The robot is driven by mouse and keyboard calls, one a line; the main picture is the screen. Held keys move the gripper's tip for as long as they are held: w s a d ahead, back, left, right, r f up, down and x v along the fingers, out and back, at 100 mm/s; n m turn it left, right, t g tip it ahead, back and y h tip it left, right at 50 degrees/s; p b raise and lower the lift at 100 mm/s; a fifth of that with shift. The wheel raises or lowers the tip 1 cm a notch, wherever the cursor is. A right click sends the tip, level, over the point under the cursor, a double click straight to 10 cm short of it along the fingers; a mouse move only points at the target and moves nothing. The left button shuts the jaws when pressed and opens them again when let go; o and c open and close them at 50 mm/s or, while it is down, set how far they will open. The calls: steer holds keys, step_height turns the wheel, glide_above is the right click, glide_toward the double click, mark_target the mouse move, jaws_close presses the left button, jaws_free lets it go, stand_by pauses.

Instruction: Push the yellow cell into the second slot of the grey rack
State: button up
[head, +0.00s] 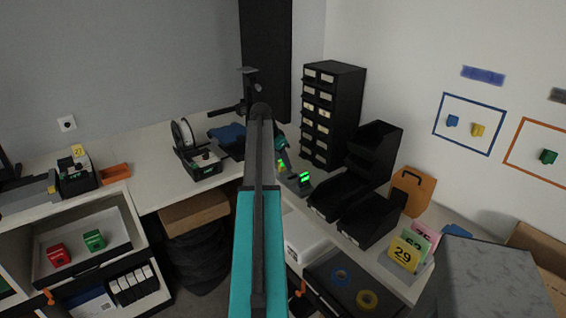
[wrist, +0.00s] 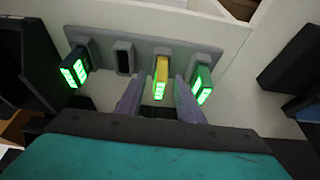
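The grey rack (wrist: 205,55) spans the upper middle of the wrist view. The yellow cell (wrist: 162,68) stands in its third slot from the left, with a lit green panel on its near end. A green-lit cell (wrist: 75,68) is at the far left and another (wrist: 203,84) at the right end. The dark slot (wrist: 124,58) second from the left is empty. My gripper (wrist: 161,84) has one finger on each side of the yellow cell, apart, with small gaps. In the head view my arm hides part of the rack; green lights (head: 305,178) show there.
Black bins (head: 370,215) and a drawer cabinet (head: 333,110) stand right of the rack in the head view. A 3D-printer-like device (head: 203,163) sits on the left bench. Numbered cards (head: 405,253) stand at the front right.

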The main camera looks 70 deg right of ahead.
steer(key=b+v, duration=0.2)
steer(key=v, duration=1.2)
steer(key=shift+b, duration=0.35)
steer(key=shift+f, duration=0.15)
